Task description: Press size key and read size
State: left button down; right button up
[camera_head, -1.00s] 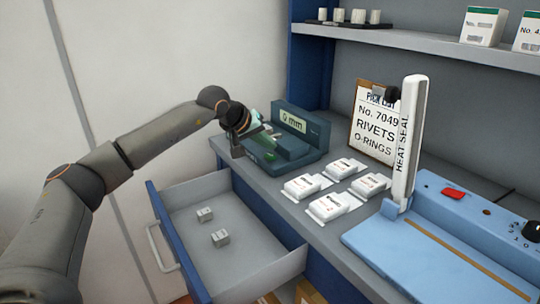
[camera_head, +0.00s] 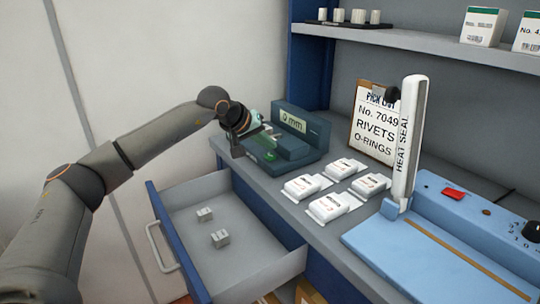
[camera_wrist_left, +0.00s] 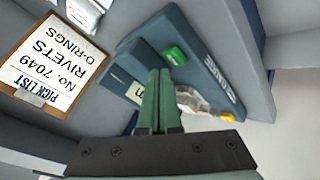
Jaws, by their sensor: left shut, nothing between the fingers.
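The gauge (camera_head: 310,128) is a dark blue-teal device on the counter, and its display (camera_head: 293,122) reads "0 mm". Its green key (camera_head: 270,155) is on the front part. The key also shows in the wrist view (camera_wrist_left: 174,55), just beyond the fingertips. My left gripper (camera_head: 262,136) is shut and empty, above the gauge's front part. In the wrist view its green fingers (camera_wrist_left: 160,75) point towards the key and cover part of the display. I cannot tell whether they touch the key. My right gripper is not in view.
Several white packets (camera_head: 328,207) lie on the counter. A pick list clipboard (camera_head: 374,120) leans at the back. A blue heat sealer (camera_head: 440,250) with a raised white arm (camera_head: 412,140) stands right.

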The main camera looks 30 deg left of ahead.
aim_at(267, 157)
pick_arm(q)
jog(key=shift+f, duration=0.1)
dwell(0.3)
jog(key=shift+f, duration=0.35)
jog(key=shift+f+b, duration=0.45)
jog(key=shift+f, duration=0.1)
dwell(0.6)
dwell(0.4)
jog(key=shift+r+p, duration=0.85)
jog(key=shift+r, duration=0.05)
notch_tip(267, 157, up, 5)
jog(key=p, duration=0.4)
jog(key=shift+r, duration=0.15)
dwell(0.4)
